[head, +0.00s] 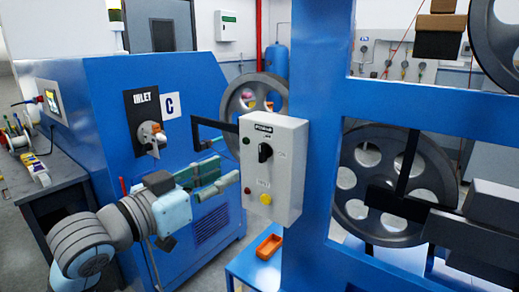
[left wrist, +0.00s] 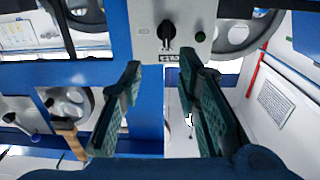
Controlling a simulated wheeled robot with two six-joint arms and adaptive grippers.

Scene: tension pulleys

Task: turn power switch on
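The power switch is a black rotary knob (head: 265,152) on the front of a grey control box (head: 290,170), which is fixed to a blue frame. The knob's handle looks roughly upright. In the left wrist view, the knob (left wrist: 167,31) shows upside down, beyond the fingertips and between their lines. My left gripper (head: 226,176) is left of the box in the head view, its green fingers pointing toward it. The gripper (left wrist: 160,74) is open and empty, with a gap between it and the knob. My right gripper is not recognizable in either view.
A yellow button (head: 265,198) and a red light sit on the box. A blue machine with an INLET valve (head: 152,136) stands behind my left arm. An orange tray (head: 268,246) is below the box. Large grey pulleys (head: 385,185) are at the right.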

